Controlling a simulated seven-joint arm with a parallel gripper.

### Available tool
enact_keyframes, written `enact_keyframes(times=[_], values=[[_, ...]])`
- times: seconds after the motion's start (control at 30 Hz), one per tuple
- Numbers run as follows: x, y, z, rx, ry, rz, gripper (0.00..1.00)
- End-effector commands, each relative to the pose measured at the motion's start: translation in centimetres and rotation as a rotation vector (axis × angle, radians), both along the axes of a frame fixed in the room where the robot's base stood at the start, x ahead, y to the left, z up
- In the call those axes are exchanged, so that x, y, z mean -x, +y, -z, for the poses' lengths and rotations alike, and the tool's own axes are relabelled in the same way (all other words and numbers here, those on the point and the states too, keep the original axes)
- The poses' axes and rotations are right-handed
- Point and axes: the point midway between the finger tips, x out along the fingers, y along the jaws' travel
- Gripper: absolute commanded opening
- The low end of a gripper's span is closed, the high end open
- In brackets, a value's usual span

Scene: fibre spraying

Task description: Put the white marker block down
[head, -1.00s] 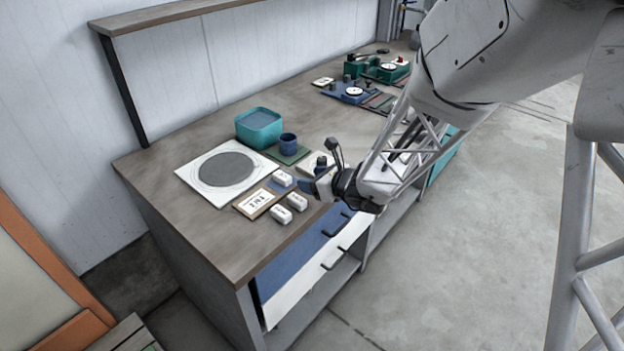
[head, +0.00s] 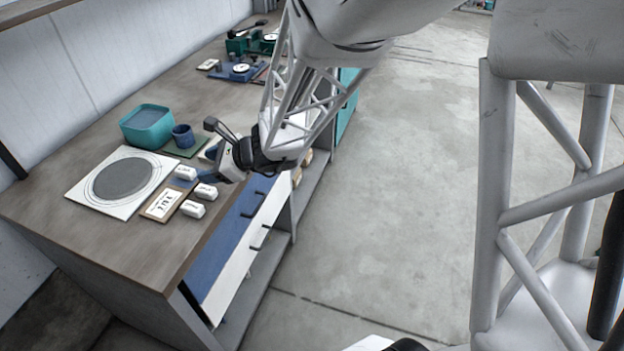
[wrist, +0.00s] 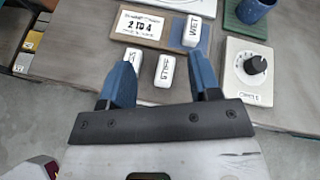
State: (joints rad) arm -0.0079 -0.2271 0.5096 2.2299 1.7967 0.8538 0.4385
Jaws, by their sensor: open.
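Three white marker blocks sit on the bench. One, lettered "WET" (wrist: 192,31), rests on a blue pad beside the sign card (wrist: 140,26); it also shows in the head view (head: 185,173). A second (wrist: 164,70), with lettering like "STIFF", lies on the bare bench, between my fingers as the wrist view sees it. A third (wrist: 133,57) is partly hidden behind the left finger. My gripper (wrist: 161,62) is open, with two blue fingers and nothing held. In the head view my gripper (head: 226,160) is above the bench's front edge, right of the blocks.
A white dial box (wrist: 248,72) stands right of the fingers. A white board with a grey disc (head: 122,178), a teal tub (head: 147,126) and a blue cup (head: 183,136) on a green mat lie farther back. The bench's near left is clear. Drawers with handles are below the front edge.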

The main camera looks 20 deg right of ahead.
Motion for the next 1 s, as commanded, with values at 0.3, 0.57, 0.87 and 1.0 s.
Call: enact_keyframes(times=[0.3,0.57,0.87,1.0], values=[[7.2,0.0,-4.8,0.298,-0.209,-0.384,0.57],[13.2,-1.7,-7.2,0.565,-0.362,-0.694,0.57],[19.4,-5.6,-9.2,0.896,-0.500,-1.039,0.57],[22.0,-7.9,-10.2,1.057,-0.543,-1.199,0.57]])
